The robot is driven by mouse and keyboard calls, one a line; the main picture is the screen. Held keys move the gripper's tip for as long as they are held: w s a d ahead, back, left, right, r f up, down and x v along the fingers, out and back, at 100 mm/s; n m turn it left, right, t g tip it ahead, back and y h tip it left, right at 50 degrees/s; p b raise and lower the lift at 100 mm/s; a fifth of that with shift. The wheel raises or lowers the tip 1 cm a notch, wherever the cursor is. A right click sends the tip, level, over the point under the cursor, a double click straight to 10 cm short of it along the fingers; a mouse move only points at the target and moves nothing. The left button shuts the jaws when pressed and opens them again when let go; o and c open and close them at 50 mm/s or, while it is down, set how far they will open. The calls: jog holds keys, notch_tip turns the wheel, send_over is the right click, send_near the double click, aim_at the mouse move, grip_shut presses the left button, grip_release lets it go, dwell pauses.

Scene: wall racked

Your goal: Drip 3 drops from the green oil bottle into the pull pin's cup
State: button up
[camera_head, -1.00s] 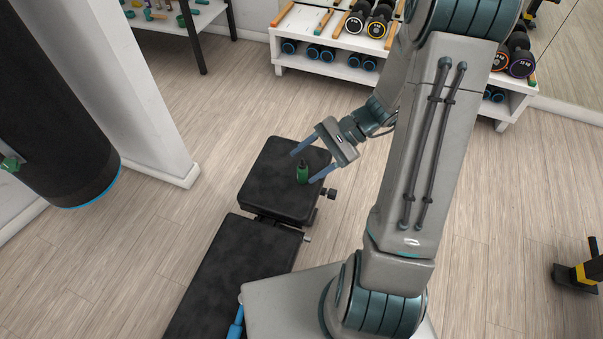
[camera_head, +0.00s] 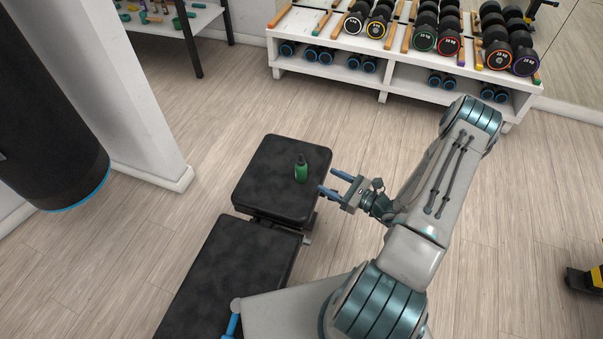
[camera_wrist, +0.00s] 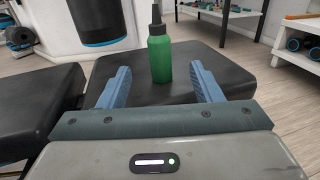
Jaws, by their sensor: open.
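The green oil bottle (camera_head: 301,171) with a dark nozzle stands upright on the black padded seat of the bench (camera_head: 262,190). My gripper (camera_head: 328,182) is open, at the right edge of the seat, with its fingers pointing left toward the bottle. In the wrist view the bottle (camera_wrist: 160,55) stands ahead of the two blue fingers (camera_wrist: 160,85), centred between them and apart from both. The pull pin's cup cannot be made out; my gripper and the seat edge are near that side of the bench.
The longer bench pad (camera_head: 228,270) lies in front of the seat. A black punching bag (camera_head: 45,120) hangs at left beside a white pillar (camera_head: 140,100). A white dumbbell rack (camera_head: 400,82) stands at the back. The floor between is clear.

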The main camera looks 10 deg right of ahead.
aim_at(297, 161)
jog(key=b+x, duration=0.1)
jog(key=x, duration=1.1)
jog(key=shift+w+a+r, duration=0.15)
jog(key=shift+w+a, duration=0.1)
jog(key=shift+a, duration=0.1)
jog(key=c, duration=1.1)
jog(key=shift+r, duration=0.65)
notch_tip(297, 161, up, 3)
jog(key=shift+r+p, duration=0.1)
jog(key=shift+p, duration=0.45)
jog(key=s+d+r, duration=0.2)
jog(key=d, duration=0.1)
jog(key=s+d+r+p, duration=0.1)
jog(key=s+d+r, duration=0.1)
jog(key=d, duration=0.1)
jog(key=s+d+r, duration=0.2)
jog(key=d, duration=0.1)
jog(key=shift+s+d+r+p, duration=0.25)
jog(key=shift+s+d+p, duration=0.1)
